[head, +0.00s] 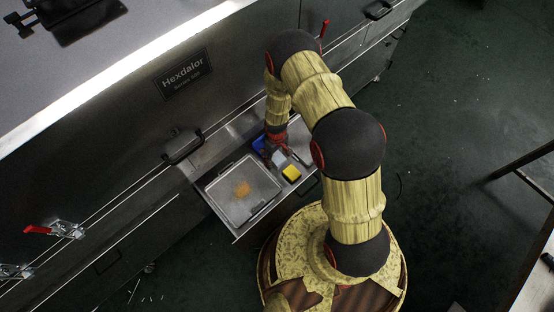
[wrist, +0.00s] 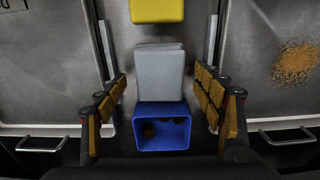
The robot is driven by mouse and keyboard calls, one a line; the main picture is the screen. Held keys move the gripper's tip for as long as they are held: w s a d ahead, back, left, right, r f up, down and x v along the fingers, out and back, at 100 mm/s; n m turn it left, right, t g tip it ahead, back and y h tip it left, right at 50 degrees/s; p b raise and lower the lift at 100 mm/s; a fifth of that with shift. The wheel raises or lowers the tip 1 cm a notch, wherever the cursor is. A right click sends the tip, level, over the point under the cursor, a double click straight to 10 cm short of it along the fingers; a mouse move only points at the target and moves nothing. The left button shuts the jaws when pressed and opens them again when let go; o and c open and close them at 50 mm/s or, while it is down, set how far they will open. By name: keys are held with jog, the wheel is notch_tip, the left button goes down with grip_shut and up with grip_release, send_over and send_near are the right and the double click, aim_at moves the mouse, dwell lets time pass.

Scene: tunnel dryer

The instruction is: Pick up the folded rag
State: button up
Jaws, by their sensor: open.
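The folded rag (wrist: 160,72) is a light grey, flat folded piece in the middle of the wrist view. It lies between a yellow block and a blue bin. In the head view the rag (head: 279,157) shows as a small pale patch in the open drawer, just below my gripper (head: 276,142). In the wrist view my gripper (wrist: 161,86) is open and empty, with one finger on each side of the rag. I cannot tell how far above it the fingertips are.
The blue bin (wrist: 161,138) holds a few dark brownish pieces. The yellow block (head: 291,172) lies on the rag's other side. A metal tray (head: 218,184) with orange-brown crumbs fills the drawer's left part in the head view. The dryer wall (head: 120,135) rises behind the drawer.

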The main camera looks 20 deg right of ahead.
aim_at(276, 156)
jog(key=shift+c, duration=0.7)
jog(key=c, duration=1)
jog(key=shift+r+p, duration=0.3)
jog(key=shift+r, duration=0.2)
notch_tip(276, 156, up, 2)
jog(key=shift+r+p, duration=0.1)
jog(key=shift+p, duration=0.5)
jog(key=s+r+p, duration=0.5)
jog(key=s+r, duration=0.5)
jog(key=s, duration=0.4)
jog(key=shift+a, duration=0.2)
